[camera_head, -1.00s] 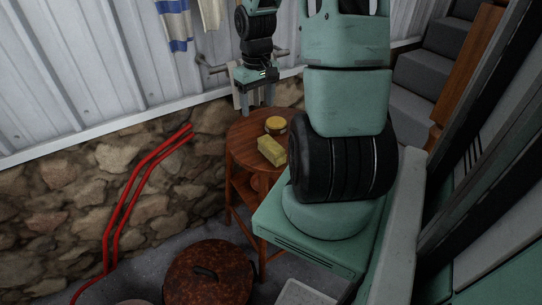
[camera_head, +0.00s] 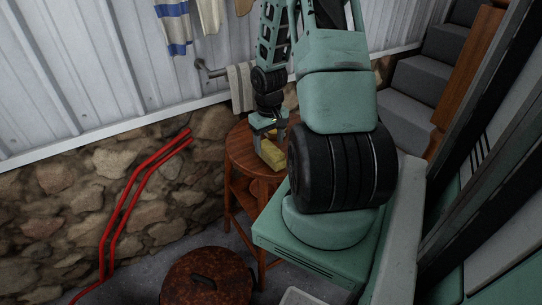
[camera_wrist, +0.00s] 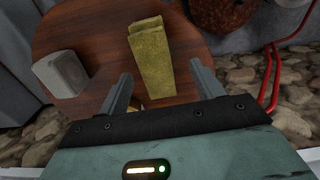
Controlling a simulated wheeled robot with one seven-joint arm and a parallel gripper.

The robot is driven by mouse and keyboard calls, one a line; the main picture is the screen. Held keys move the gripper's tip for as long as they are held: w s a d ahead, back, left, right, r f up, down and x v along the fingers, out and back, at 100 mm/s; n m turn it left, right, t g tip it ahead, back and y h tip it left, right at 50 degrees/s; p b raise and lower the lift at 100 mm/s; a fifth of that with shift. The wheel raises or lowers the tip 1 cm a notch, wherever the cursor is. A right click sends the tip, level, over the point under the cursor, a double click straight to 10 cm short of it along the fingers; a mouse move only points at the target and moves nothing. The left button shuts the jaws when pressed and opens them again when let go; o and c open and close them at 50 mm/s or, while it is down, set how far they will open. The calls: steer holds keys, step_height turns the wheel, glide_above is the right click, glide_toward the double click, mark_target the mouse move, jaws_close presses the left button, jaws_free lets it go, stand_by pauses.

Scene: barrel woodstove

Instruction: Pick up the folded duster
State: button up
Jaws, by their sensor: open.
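The folded duster is a yellow oblong. In the head view the duster (camera_head: 273,158) lies on the round wooden table (camera_head: 238,150), partly covered by my gripper (camera_head: 270,142). In the wrist view the duster (camera_wrist: 153,52) lies lengthwise on the table (camera_wrist: 100,25), its near end reaching between the two grey fingers of my gripper (camera_wrist: 161,68). The fingers are spread, with a gap on both sides of the duster. I cannot tell how far above the table they are.
A grey block (camera_wrist: 60,73) stands on the table at the left in the wrist view. Red pipes (camera_head: 140,185) run along the stone wall. A round rusty lid (camera_head: 207,278) is below the table. A towel (camera_head: 241,88) hangs on the wall behind.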

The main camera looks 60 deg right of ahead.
mark_target(271, 149)
steer(key=f, duration=0.5)
steer(key=shift+s+d, duration=0.15)
steer(key=shift+d, duration=0.15)
steer(key=c, duration=1)
steer(key=shift+c, duration=0.3)
step_height(271, 149, up, 9)
steer(key=shift+p, duration=0.45)
steer(key=shift+r, duration=0.55)
steer(key=shift+o, duration=0.4)
